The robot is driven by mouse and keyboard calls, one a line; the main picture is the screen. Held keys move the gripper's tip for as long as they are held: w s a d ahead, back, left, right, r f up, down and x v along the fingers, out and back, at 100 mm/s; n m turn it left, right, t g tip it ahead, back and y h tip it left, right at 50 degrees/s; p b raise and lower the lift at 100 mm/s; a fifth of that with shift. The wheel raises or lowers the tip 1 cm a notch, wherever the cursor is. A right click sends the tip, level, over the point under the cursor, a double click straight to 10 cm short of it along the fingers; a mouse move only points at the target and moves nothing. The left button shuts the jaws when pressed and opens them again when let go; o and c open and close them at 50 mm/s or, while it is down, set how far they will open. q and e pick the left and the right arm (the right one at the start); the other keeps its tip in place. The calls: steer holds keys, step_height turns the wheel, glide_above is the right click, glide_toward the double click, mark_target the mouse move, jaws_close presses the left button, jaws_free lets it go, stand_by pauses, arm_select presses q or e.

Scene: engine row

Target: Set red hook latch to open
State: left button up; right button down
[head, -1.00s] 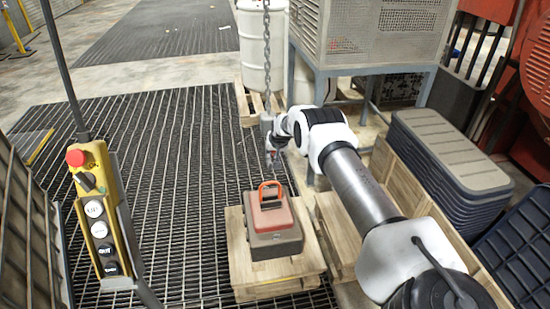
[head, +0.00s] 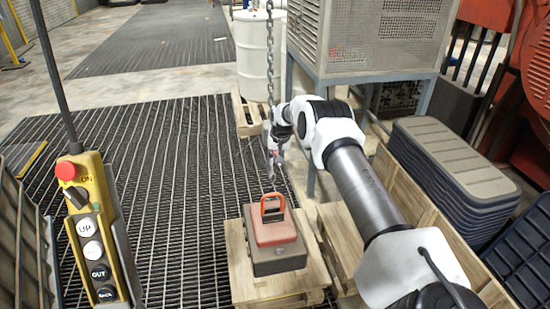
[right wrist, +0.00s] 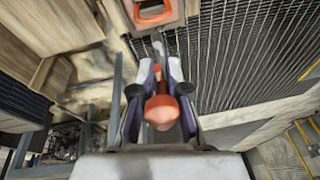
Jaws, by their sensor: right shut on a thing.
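A grey hook (head: 272,166) hangs on the chain (head: 270,60) above the load. In the right wrist view a red-orange part (right wrist: 162,108), seemingly the hook's latch, sits between the finger pads. My right gripper (head: 277,148) is at the hook, and it also shows in the right wrist view (right wrist: 160,90), shut on that red part. The latch's angle is hard to tell. Below is a load with a dark brown base and red top (head: 274,236); its orange handle (head: 272,205) stands up, apart from the hook. My left gripper is not in view.
The load stands on a wooden pallet (head: 258,290). A yellow control box (head: 88,235) with a red button and a rotary switch is at the left. A metal cabinet (head: 370,40) and a white drum (head: 258,45) stand behind. Stacked dark lids (head: 450,165) are at right.

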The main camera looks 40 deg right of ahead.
steer(key=shift+w+r, duration=0.15)
steer(key=c, duration=1.3)
jaws_free()
steer(key=shift+o, duration=0.5)
steer(key=shift+a, duration=0.15)
steer(key=shift+r, duration=0.3)
steer(key=v, duration=1.1)
steer(key=shift+r, duration=0.1)
